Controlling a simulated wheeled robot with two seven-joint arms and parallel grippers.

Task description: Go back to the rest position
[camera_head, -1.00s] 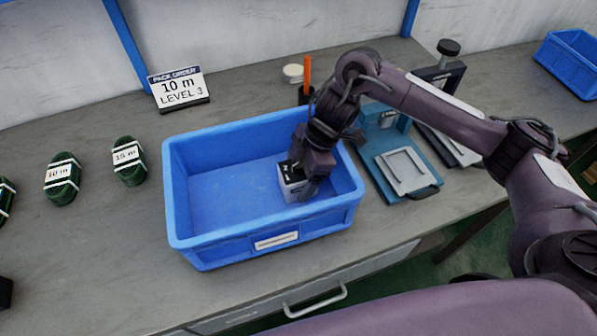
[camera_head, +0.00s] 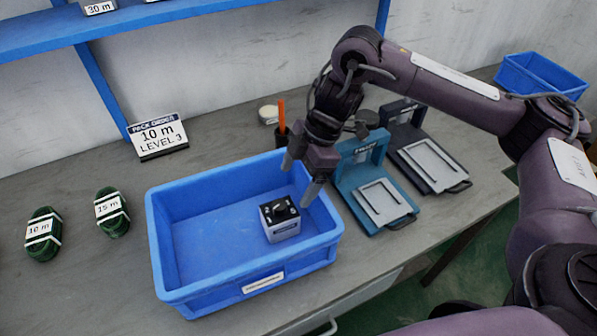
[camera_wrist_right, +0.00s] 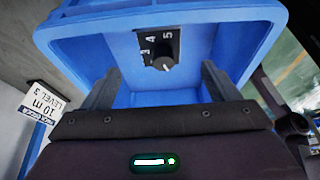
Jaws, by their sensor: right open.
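My right gripper (camera_head: 300,178) is open and empty above the right part of the blue bin (camera_head: 175,262). In the right wrist view its two fingers (camera_wrist_right: 162,88) stand wide apart with nothing between them. A small grey box with a black top and a knob (camera_head: 280,220) sits upright in the bin, below and apart from the fingers. The wrist view shows its dial face with a knob (camera_wrist_right: 160,50) and numbers. My left gripper is not in view.
A teal press fixture (camera_head: 378,195) and a dark one (camera_head: 435,160) stand right of the bin. Green cable coils (camera_head: 43,235) lie at left, with a "10 m LEVEL 3" sign (camera_head: 158,137) behind. A small blue bin (camera_head: 540,78) is far right. Open space lies above the bin.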

